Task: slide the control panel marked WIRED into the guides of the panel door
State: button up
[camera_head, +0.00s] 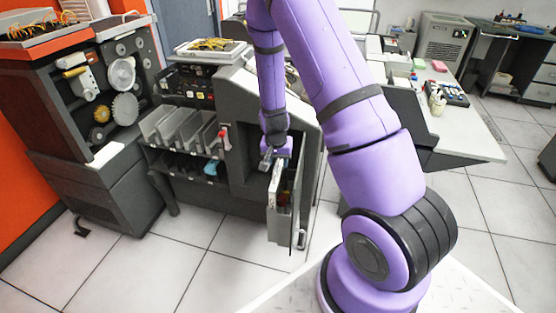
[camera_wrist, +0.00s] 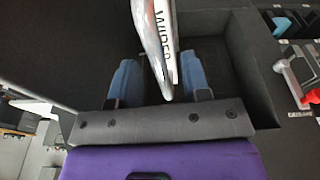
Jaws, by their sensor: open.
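The control panel shows in the wrist view (camera_wrist: 161,42) edge-on, a light grey and white plate with part of the lettering WIRED readable on its side. In the head view its pale upper part (camera_head: 276,178) stands upright at the panel door (camera_head: 281,228), which hangs open from the grey machine. My gripper (camera_head: 273,157) is just above the panel. In the wrist view its two blue-grey fingers (camera_wrist: 160,72) are spread, one on each side of the panel, with gaps visible. How far the panel sits in the guides is hidden.
The grey machine (camera_head: 250,95) has a dark recess behind the door. A rack of grey slots (camera_head: 185,130) with a red-handled lever (camera_head: 224,138) is to the left. A white table (camera_head: 462,130) stands right. Tiled floor (camera_head: 225,275) is clear in front.

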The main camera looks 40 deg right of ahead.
jog(key=shift+r, duration=0.1)
notch_tip(320, 180, up, 11)
jog(key=a, duration=0.1)
jog(key=shift+s+a+f, duration=0.2)
jog(key=shift+s+a, duration=0.1)
jog(key=shift+s, duration=0.15)
dwell(0.4)
